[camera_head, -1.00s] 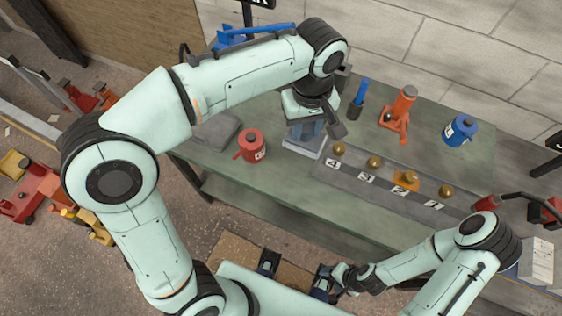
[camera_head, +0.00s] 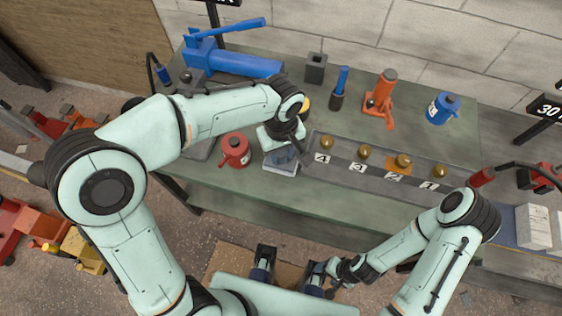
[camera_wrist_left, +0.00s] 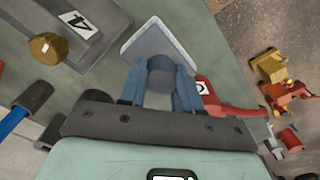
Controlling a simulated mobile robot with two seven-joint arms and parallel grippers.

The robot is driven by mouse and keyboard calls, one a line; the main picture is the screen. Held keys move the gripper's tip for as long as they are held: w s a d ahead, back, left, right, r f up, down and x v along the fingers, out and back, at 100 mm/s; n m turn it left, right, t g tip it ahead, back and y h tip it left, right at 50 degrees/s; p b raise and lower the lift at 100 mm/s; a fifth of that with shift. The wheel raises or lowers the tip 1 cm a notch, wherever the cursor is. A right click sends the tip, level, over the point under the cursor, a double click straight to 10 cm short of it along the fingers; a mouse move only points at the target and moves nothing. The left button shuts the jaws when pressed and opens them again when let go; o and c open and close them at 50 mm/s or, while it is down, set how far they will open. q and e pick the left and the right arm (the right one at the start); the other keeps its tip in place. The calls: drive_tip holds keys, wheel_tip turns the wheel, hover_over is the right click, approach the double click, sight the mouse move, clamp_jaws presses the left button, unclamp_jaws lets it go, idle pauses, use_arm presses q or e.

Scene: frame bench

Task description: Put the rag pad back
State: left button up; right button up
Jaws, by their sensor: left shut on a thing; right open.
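The rag pad (camera_head: 279,170) is a pale grey square with a round grey grip on top. My left gripper (camera_head: 284,155) is shut on that grip from above, near the bench's front edge. In the left wrist view the blue fingers (camera_wrist_left: 160,88) close on both sides of the grip, and the pad (camera_wrist_left: 158,38) shows beyond them. I cannot tell whether the pad touches the bench top. My right gripper (camera_head: 328,280) is open and low in front of the bench, partly hidden and small.
A red can (camera_head: 235,150) stands just left of the pad. A numbered rail (camera_head: 340,171) with several brass knobs lies to its right. A blue tool (camera_head: 235,62), an orange jack (camera_head: 380,100) and a blue can (camera_head: 441,110) stand behind.

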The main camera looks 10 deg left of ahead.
sight(281, 162)
use_arm(q)
drive_tip(key=shift+f+b, duration=0.3)
drive_tip(key=shift+f, duration=2.5)
drive_tip(key=shift+f, duration=0.1)
drive_tip(key=o, duration=1)
drive_tip(key=shift+r, duration=0.2)
wheel_tip(281, 162, up, 12)
drive_tip(key=shift+f+p, duration=0.1)
drive_tip(key=shift+p, duration=0.75)
